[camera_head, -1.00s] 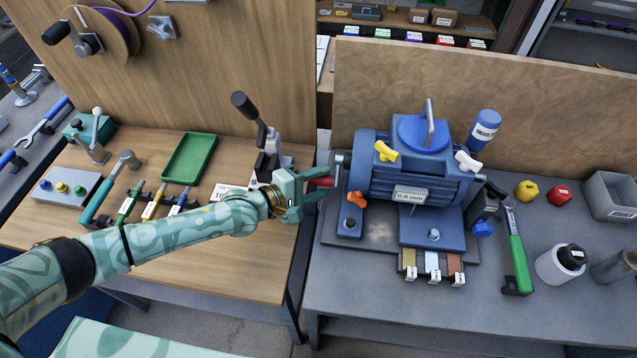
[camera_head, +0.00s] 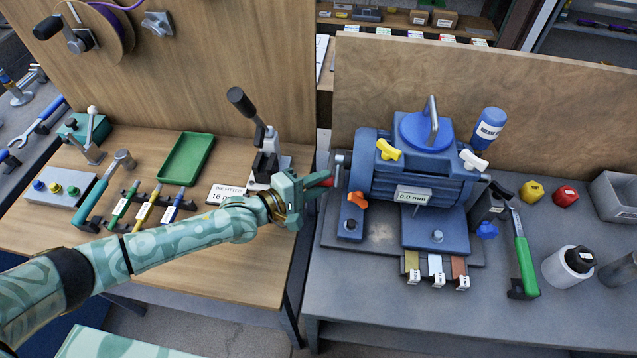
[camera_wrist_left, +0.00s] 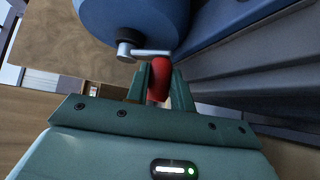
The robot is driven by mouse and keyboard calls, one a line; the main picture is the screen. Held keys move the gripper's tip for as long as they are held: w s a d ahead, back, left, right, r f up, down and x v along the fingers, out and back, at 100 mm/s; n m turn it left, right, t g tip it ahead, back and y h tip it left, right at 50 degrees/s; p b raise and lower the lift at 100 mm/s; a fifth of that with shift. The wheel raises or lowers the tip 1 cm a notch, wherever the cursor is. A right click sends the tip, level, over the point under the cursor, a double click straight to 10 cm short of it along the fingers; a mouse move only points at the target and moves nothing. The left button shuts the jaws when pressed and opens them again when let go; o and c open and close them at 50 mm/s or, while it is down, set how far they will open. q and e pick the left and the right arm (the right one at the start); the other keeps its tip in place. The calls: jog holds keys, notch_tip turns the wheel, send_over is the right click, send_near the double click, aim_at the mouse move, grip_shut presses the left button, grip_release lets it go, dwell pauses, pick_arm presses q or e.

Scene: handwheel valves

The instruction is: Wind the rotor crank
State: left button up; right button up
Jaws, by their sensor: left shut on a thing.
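The rotor crank is on the left end of the blue machine (camera_head: 425,185). Its metal arm (camera_head: 338,172) shows in the head view, and it also shows in the left wrist view (camera_wrist_left: 146,52). Its red handle (camera_head: 327,181) points left toward my left gripper (camera_head: 312,184). In the left wrist view the red handle (camera_wrist_left: 160,74) sits between the two fingers of my left gripper (camera_wrist_left: 160,82), which is shut on it. The fingers hide part of the handle. My right gripper is not in view.
An orange wing knob (camera_head: 357,199) sits just right of the crank, and a yellow one (camera_head: 389,149) is above. A tall black-handled press (camera_head: 262,140) stands left of my gripper. A gap separates the wooden bench (camera_head: 240,270) from the grey bench (camera_head: 400,320).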

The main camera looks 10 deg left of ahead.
pick_arm(q)
jog(key=o, duration=1)
jog(key=p+v, duration=0.2)
jog(key=v, duration=1.4)
jog(key=shift+s+a, duration=0.1)
jog(key=shift+s, duration=0.1)
